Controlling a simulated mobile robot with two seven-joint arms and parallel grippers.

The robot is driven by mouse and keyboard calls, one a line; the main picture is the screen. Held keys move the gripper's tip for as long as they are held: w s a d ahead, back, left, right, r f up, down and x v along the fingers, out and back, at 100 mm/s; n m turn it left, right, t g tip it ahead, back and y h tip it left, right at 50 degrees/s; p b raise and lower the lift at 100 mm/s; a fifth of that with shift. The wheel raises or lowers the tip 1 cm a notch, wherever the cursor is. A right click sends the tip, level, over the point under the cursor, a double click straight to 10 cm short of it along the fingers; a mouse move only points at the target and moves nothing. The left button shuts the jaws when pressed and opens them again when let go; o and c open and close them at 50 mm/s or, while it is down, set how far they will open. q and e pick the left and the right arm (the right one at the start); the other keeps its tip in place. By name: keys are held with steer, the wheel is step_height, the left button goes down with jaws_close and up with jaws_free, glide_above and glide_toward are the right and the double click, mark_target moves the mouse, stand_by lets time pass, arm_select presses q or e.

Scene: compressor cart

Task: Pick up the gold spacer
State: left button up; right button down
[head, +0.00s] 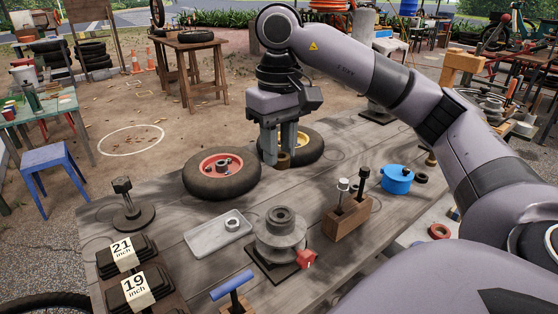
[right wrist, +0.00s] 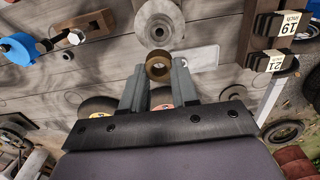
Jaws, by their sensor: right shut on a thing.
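The gold spacer (head: 283,161), a short brownish-gold ring, is between the fingertips of my right gripper (head: 280,157). I cannot tell whether the spacer touches the tabletop. My left gripper is not in view.
A grey tray (head: 205,240) with a metal ring, a grey pulley-like part (head: 281,240), a wooden block with upright pins (head: 346,216) and a blue pot (head: 397,179) stand on the table. Labelled black pieces (head: 134,284) sit front left. Bare boards lie between them.

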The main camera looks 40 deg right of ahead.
step_height(320, 180, up, 8)
steer(key=p, duration=0.3)
steer(key=shift+p, duration=0.35)
